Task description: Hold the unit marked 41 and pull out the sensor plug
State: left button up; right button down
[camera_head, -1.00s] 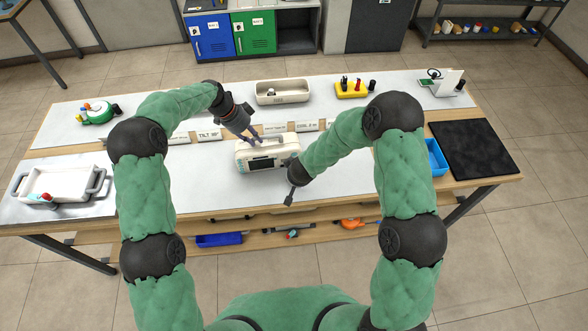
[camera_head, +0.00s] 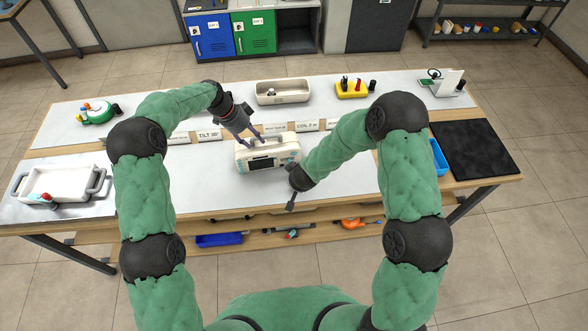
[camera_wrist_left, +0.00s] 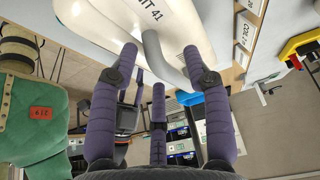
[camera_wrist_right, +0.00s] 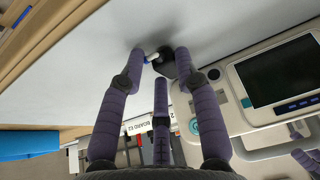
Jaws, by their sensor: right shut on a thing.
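The white unit (camera_head: 268,164) stands on the table, with a dark screen and a grey top handle. The left wrist view shows "41" on its top (camera_wrist_left: 152,14). My left gripper (camera_wrist_left: 160,52) is over the unit, its fingers apart on either side of the handle (camera_wrist_left: 154,46), with visible gaps. My right gripper (camera_wrist_right: 160,56) is right of the unit in the head view. It is shut on a small plug (camera_wrist_right: 152,57), white and blue with a dark round part beside it. The plug appears apart from the unit's side; its cable cannot be made out.
Behind the unit are a beige tray (camera_head: 283,98), a yellow holder (camera_head: 352,94) and a row of labels (camera_head: 209,134). A white tray (camera_head: 62,182) is at the left; a blue bin (camera_head: 439,157) and black mat (camera_head: 474,146) are at the right. The front table strip is mostly clear.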

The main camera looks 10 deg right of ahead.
pick_arm(q)
jog(key=shift+r, duration=0.1)
jog(key=v, duration=1.1)
jog(key=shift+a+r, duration=0.2)
jog(key=shift+r, duration=0.15)
